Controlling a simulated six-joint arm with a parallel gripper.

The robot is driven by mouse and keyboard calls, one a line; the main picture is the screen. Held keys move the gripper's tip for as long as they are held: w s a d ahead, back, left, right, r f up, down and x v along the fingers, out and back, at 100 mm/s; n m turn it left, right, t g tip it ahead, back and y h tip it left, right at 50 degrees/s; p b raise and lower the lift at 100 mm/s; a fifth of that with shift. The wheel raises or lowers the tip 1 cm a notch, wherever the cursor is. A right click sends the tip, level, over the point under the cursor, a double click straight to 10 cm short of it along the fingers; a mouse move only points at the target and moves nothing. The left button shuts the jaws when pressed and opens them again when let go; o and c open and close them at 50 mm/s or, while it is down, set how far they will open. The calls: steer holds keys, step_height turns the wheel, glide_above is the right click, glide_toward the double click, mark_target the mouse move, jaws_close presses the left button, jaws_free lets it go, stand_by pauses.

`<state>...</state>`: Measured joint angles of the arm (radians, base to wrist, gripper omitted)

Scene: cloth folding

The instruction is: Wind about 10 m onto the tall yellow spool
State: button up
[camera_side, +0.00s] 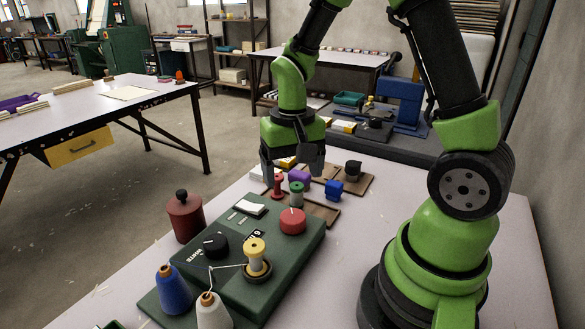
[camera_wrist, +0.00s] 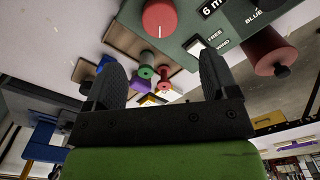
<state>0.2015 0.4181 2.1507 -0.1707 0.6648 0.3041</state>
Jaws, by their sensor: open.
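The yellow spool (camera_side: 256,249) stands upright on the green winding machine (camera_side: 215,268). A pale thread runs from it toward the white cone of thread (camera_side: 213,312), with a blue cone (camera_side: 173,290) alongside. The machine has a black knob (camera_side: 215,244), a red knob (camera_side: 292,221) and a white switch piece (camera_side: 249,208). In the wrist view, labels FREE and WIND sit by the switch piece (camera_wrist: 195,46), and the display (camera_wrist: 213,6) reads "6 m". My gripper (camera_side: 292,168) is open and empty, pointing down above the area behind the machine. The yellow spool is outside the wrist view.
A dark red lidded canister (camera_side: 185,215) stands left of the machine.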

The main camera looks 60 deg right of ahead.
mark_target(292, 215)
stand_by(0.5)
steer(key=n, duration=0.4)
steer(key=shift+f, duration=0.3)
steer(key=shift+f+n, duration=0.2)
steer(key=shift+n, duration=0.1)
step_height(292, 215, down, 10)
steer(key=shift+r, duration=0.25)
steer(key=c, duration=0.9)
